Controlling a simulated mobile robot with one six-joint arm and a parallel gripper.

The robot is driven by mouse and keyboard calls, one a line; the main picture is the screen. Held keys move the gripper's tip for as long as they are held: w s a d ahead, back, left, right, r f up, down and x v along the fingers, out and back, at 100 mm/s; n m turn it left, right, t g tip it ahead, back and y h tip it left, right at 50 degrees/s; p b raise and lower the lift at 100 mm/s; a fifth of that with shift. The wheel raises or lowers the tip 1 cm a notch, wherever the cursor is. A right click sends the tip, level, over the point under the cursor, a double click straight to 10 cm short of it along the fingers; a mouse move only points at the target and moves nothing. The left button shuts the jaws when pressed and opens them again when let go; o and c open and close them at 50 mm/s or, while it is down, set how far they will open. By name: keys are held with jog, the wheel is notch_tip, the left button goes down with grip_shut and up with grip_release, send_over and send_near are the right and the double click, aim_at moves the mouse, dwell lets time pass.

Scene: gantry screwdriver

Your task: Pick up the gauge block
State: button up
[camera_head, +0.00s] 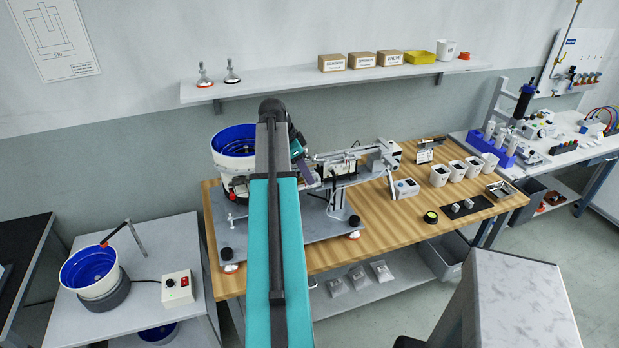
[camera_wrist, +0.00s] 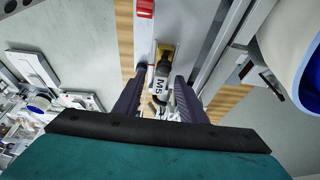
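I cannot single out the gauge block with certainty. Small pale pieces (camera_head: 468,204) sit on a dark mat (camera_head: 481,204) at the right front of the wooden bench in the head view; they are too small to identify. My gripper (camera_wrist: 160,82) shows in the wrist view with its two dark fingers apart. A grey cylindrical part marked M5 (camera_wrist: 162,86) shows between the fingers; I cannot tell whether it is touched or lies beyond them. In the head view my gripper (camera_head: 302,168) is over the feeder machine, left of the mat and far from it, partly hidden by my arm.
The wooden bench (camera_head: 390,233) carries a blue feeder bowl (camera_head: 234,138), a machine rail (camera_head: 335,156), several white cups (camera_head: 457,170) and a black-and-yellow round piece (camera_head: 430,217). A wall shelf (camera_head: 290,84) is behind. The bench's front middle is clear.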

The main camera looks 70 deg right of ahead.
dwell(0.3)
grip_shut()
jog(key=shift+r, duration=0.25)
jog(key=shift+r+b, duration=0.95)
jog(key=shift+r, duration=0.55)
jog(key=s+a+b, duration=0.2)
jog(key=s, duration=0.5)
jog(key=s+a+r+b, duration=0.1)
jog(key=s+a+b, duration=0.1)
jog(key=s, duration=0.6)
jog(key=shift+s+a+r, duration=0.15)
jog(key=shift+a+r, duration=0.15)
jog(key=shift+a, duration=0.2)
